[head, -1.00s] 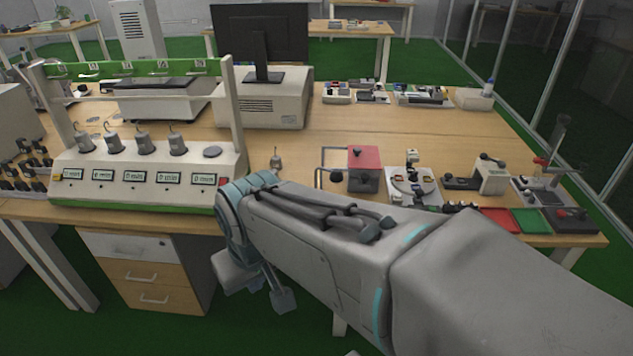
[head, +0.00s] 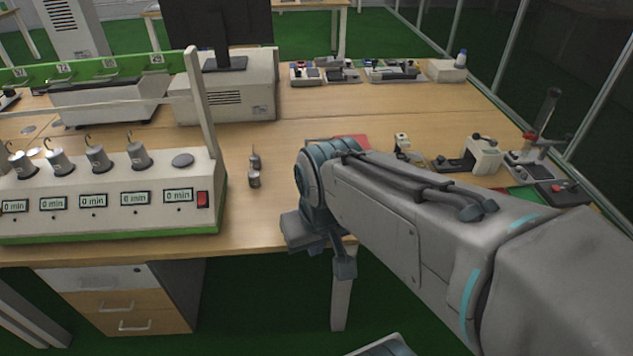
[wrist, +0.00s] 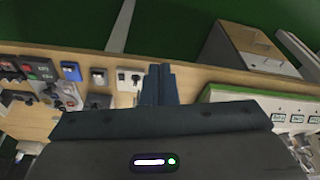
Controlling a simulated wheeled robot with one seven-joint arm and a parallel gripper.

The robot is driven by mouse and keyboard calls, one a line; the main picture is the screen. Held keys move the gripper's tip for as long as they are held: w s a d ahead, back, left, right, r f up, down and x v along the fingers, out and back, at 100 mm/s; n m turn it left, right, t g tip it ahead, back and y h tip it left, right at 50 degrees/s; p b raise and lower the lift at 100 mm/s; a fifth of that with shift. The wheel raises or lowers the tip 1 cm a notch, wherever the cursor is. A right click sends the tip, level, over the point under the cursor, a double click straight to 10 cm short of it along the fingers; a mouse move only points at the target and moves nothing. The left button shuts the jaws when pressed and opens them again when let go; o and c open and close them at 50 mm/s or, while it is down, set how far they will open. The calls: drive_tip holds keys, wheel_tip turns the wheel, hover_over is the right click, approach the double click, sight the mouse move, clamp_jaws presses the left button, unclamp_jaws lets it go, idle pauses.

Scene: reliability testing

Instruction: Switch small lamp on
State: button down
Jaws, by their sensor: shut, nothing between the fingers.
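I cannot pick out a lamp for certain in either view. A white and green test rig (head: 110,228) stands at the left of the table in the head view, with several "0 min" displays and a red rocker switch (head: 203,199) at its right end. The rig also shows at the right of the wrist view (wrist: 270,97). My gripper (head: 345,268) hangs by the table's front edge, right of the rig. In the wrist view my gripper's fingers (wrist: 158,82) are together and empty, pointing over the tabletop, apart from the rig.
Two small metal weights (head: 254,179) stand on the wooden table (head: 290,220) between rig and arm. A red-topped box (head: 350,141) is mostly hidden behind my arm. Several small devices (wrist: 70,75) sit left of the fingers. A drawer unit (head: 125,300) is below the table.

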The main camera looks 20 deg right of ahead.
drive_tip(key=w+d+f+m+t+h+b, duration=0.1)
drive_tip(key=w+d+f+b, duration=0.4)
drive_tip(key=w+b, duration=0.5)
drive_tip(key=w+d+f+m+t+b, duration=0.2)
drive_tip(key=w+d+f+b, duration=0.3)
drive_tip(key=w+d+b, duration=0.4)
drive_tip(key=shift+w+d+f+h+b, duration=0.25)
drive_tip(key=shift+w+f+h+b, duration=0.15)
drive_tip(key=shift+w, duration=0.55)
drive_tip(key=b+x, duration=0.2)
drive_tip(key=x, duration=0.8)
drive_tip(key=shift+w+f, duration=0.2)
drive_tip(key=shift+f, duration=0.1)
drive_tip(key=shift+s+a+f+b, duration=0.1)
drive_tip(key=shift+s+f+b, duration=0.1)
drive_tip(key=shift+f, duration=0.35)
drive_tip(key=shift+s+f+b, duration=0.2)
drive_tip(key=shift+f, duration=0.35)
drive_tip(key=shift+s+f, duration=0.1)
drive_tip(key=shift+f, duration=0.4)
